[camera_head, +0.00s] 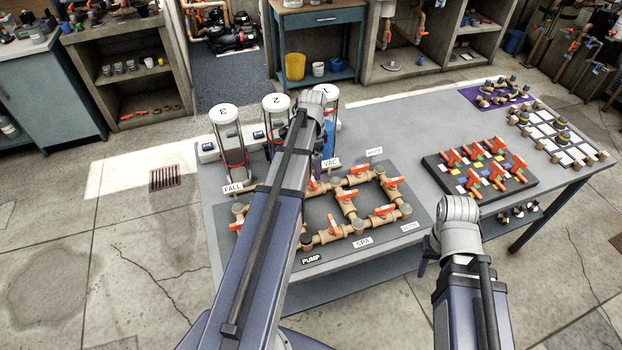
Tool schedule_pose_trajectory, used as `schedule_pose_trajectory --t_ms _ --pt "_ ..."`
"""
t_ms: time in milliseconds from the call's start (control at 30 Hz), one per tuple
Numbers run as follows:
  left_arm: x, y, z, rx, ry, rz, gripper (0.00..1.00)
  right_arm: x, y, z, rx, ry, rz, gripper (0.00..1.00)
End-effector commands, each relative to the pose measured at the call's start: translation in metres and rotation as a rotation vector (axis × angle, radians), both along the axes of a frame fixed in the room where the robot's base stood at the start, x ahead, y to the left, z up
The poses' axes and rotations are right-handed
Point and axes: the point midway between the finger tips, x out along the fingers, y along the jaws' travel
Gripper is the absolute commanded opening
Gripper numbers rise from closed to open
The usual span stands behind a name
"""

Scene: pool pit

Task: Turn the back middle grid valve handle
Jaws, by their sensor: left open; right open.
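The valve grid is a black board (436,171) on the right half of the grey table. It carries two rows of orange-handled valves with small coloured squares beside them. The back middle valve handle (474,151) is orange and in plain sight, with a handle on each side of it in the back row. My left arm crosses the table's left part, and my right arm rises at the lower right, in front of the table edge and short of the grid. Neither arm touches the grid.
A pipe manifold with orange valves (347,206) lies at the table's middle front, partly behind my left arm. Numbered clear cylinders (231,147) stand at the back left. A plate of white squares (555,140) and a purple mat (470,95) lie at the right.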

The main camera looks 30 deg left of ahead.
Motion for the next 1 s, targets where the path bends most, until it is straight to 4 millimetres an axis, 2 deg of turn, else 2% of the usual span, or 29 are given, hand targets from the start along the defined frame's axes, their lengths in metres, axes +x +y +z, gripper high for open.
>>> schedule_pose_trajectory --t_ms 33,500,900,1000 --pt "0.0 0.0 -0.009 0.0 0.0 0.0 1.0 0.0 0.0 -0.009 0.0 0.0 0.0 0.5" --pt "0.0 0.0 -0.064 0.0 0.0 0.0 1.0 0.0 0.0 -0.064 0.0 0.0 -0.002 0.5" --pt "0.0 0.0 -0.068 0.0 0.0 0.0 1.0 0.0 0.0 -0.068 0.0 0.0 -0.002 0.5" --pt "0.0 0.0 -0.068 0.0 0.0 0.001 0.9 0.0 0.0 -0.068 0.0 0.0 -0.002 0.5"
